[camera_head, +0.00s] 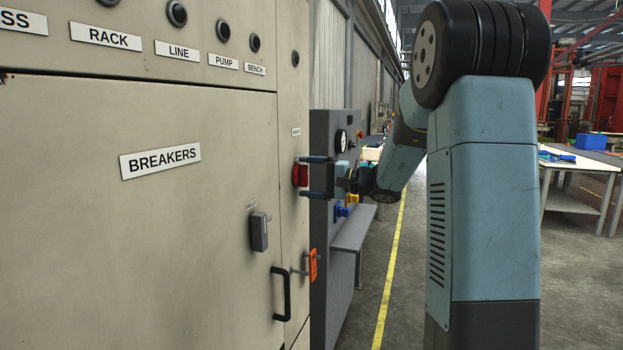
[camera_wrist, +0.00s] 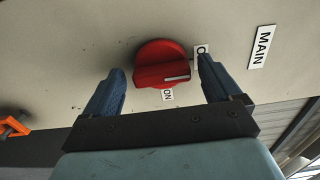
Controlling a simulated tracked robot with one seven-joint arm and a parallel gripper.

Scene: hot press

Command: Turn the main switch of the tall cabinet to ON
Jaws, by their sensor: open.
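The main switch is a red rotary knob (camera_wrist: 160,62) on the tall cabinet (camera_head: 150,240); it also shows in the head view (camera_head: 300,175). Its white pointer line points right in the wrist view, not at the ON label (camera_wrist: 167,95) below the knob. A label starting with O (camera_wrist: 201,50) is partly covered by a finger. The MAIN label (camera_wrist: 262,47) is farther right. My gripper (camera_wrist: 162,68) is open, with one finger on each side of the knob. Gaps show between fingers and knob; contact is not visible. It shows also in the head view (camera_head: 317,176).
Below the switch are an orange handle (camera_head: 313,265) and a black door handle (camera_head: 281,294). A grey latch (camera_head: 259,232) is on the BREAKERS door. A grey panel (camera_head: 327,240) with a gauge and a bench stands just behind. The aisle floor is clear.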

